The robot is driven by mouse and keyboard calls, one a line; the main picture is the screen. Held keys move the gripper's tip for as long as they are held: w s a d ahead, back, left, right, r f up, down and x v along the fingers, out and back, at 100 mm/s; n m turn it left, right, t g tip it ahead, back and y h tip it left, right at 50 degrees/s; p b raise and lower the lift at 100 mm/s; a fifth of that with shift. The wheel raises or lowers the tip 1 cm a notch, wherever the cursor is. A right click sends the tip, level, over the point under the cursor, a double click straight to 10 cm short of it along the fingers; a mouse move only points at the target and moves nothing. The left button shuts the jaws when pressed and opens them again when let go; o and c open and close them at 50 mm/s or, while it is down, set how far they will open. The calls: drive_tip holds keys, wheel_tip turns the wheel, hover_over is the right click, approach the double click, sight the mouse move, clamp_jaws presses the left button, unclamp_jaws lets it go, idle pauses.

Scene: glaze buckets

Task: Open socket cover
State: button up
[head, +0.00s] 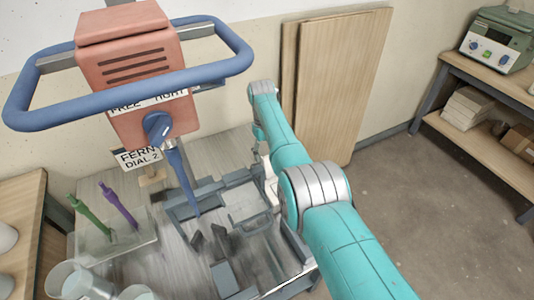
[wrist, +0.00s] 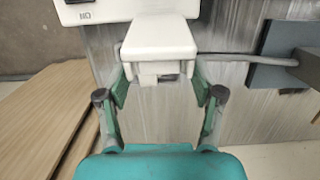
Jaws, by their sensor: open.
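In the wrist view a white block, which looks like the socket cover (wrist: 160,38), sits in front of a wider white housing (wrist: 80,14). A small tab hangs from the cover's lower edge. I cannot tell for sure whether the cover is down or lifted. My gripper (wrist: 160,82) is open, with one finger on each side of the cover's lower end. A gap shows beside the tab on both sides, and nothing is held. In the head view my arm hides most of the gripper and the socket.
A grey cable (wrist: 240,58) runs right from the housing to a grey box (wrist: 285,55). Wooden boards (head: 335,85) lean on the wall. A salmon machine with a blue rail (head: 130,85) stands left, above a bench with grey fixtures (head: 222,280). The floor (head: 440,210) at right is clear.

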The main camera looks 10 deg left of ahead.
wheel_tip(320, 180, up, 12)
drive_tip(key=w+a, duration=0.1)
drive_tip(key=shift+w+f, duration=0.2)
drive_tip(key=shift+w, duration=0.05)
idle(0.5)
